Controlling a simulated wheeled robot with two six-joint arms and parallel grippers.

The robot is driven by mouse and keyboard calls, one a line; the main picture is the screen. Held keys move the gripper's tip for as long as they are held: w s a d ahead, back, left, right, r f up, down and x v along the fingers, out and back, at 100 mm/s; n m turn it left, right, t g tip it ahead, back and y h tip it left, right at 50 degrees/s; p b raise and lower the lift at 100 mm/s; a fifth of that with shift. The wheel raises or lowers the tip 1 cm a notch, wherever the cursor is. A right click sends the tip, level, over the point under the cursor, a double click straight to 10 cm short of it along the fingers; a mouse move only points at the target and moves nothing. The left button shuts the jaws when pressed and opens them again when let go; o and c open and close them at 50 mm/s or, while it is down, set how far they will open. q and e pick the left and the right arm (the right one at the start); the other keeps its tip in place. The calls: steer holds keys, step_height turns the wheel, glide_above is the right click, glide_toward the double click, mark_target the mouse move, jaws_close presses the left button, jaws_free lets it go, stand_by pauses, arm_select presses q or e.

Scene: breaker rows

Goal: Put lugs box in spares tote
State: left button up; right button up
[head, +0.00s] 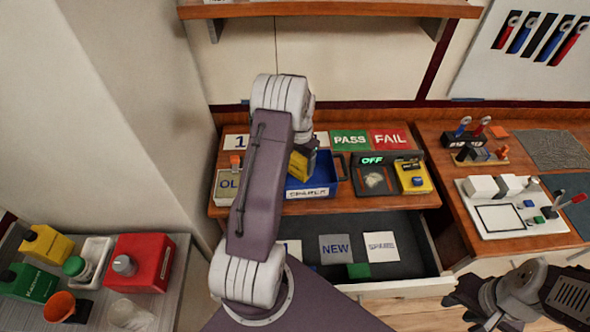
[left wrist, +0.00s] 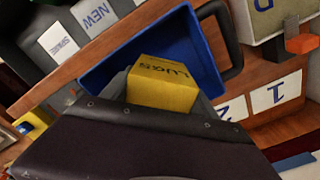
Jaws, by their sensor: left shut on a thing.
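The yellow lugs box (left wrist: 162,88), with LUGS written on it, is held in my left gripper (left wrist: 160,100). Part of the box (head: 298,167) shows beside my arm in the head view. The blue spares tote (head: 326,180) stands on the bench with a SPARES label on its front. The box is over or within the tote's opening; I cannot tell its height above the floor. My left arm hides the tote's left part. The tote's inside wall (left wrist: 190,40) shows behind the box in the left wrist view. My right gripper (head: 472,306) is at the lower right, away from the tote; its jaws are unclear.
Right of the tote are a dark device reading OFF (head: 372,180) and a yellow meter (head: 414,178). PASS (head: 350,140) and FAIL (head: 390,139) cards lie behind. An open drawer (head: 405,262) below holds cards and a green block (head: 358,270).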

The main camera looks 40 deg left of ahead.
arm_select(q)
steer(key=a, duration=0.1)
steer(key=s+a+f, duration=0.1)
steer(key=shift+a+f, duration=0.3)
steer(key=shift+a, duration=0.15)
steer(key=shift+f+p, duration=0.15)
steer(key=shift+p, duration=0.15)
steer(key=f, duration=0.1)
steer(key=f+p, duration=0.1)
steer(key=f, duration=0.1)
steer(key=shift+d+f, duration=0.2)
steer(key=shift+f, duration=0.1)
steer(key=shift+a+f, duration=0.15)
steer(key=shift+f, duration=0.1)
steer(key=o, duration=1.4)
